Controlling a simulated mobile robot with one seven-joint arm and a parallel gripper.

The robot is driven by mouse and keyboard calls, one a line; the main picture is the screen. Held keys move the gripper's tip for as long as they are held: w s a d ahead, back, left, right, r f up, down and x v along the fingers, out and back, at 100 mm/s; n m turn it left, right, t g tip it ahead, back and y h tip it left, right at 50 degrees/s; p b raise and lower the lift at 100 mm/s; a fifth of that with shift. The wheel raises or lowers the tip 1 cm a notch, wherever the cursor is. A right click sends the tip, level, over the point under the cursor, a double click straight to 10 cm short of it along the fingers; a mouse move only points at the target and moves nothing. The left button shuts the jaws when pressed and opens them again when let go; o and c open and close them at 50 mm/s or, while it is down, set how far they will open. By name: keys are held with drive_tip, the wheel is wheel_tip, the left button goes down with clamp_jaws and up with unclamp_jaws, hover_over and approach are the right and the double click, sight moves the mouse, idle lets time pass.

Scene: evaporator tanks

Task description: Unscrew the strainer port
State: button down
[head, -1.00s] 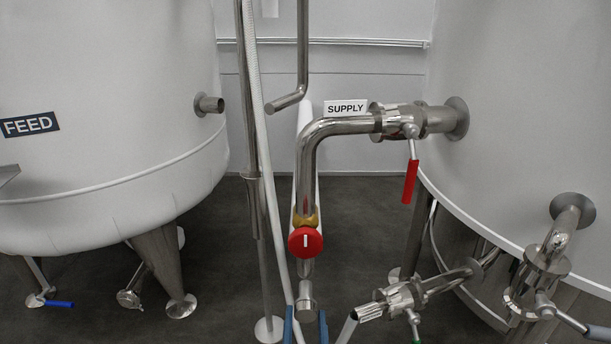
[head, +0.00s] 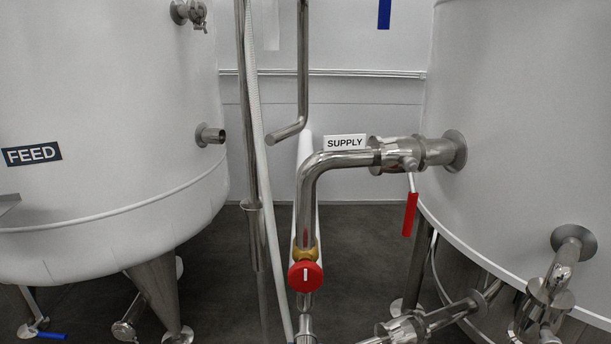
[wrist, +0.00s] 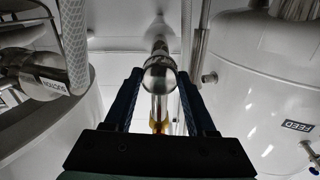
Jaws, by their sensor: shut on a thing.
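A vertical steel pipe (head: 306,215) runs down from the SUPPLY elbow past a red knob (head: 306,275) on a brass fitting. Its lower steel part (head: 306,325) is cut off by the bottom edge of the head view. In the wrist view, a rounded steel end (wrist: 159,76), apparently the strainer port, sits between the two dark blue fingers of my gripper (wrist: 160,82). My gripper is shut on it. The exact contact of the fingers is hard to see. My gripper is outside the head view.
The FEED tank (head: 100,140) stands at left and another large tank (head: 530,120) at right. A red-handled valve (head: 400,155) and a lower steel valve (head: 405,328) are right of the pipe. A pale hose (head: 266,170) and thin pole (head: 248,120) stand close at left.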

drive_tip(key=n, duration=0.3)
drive_tip(key=shift+n, duration=2.6)
drive_tip(key=shift+n+b, duration=1.2)
drive_tip(key=shift+n, duration=1.4)
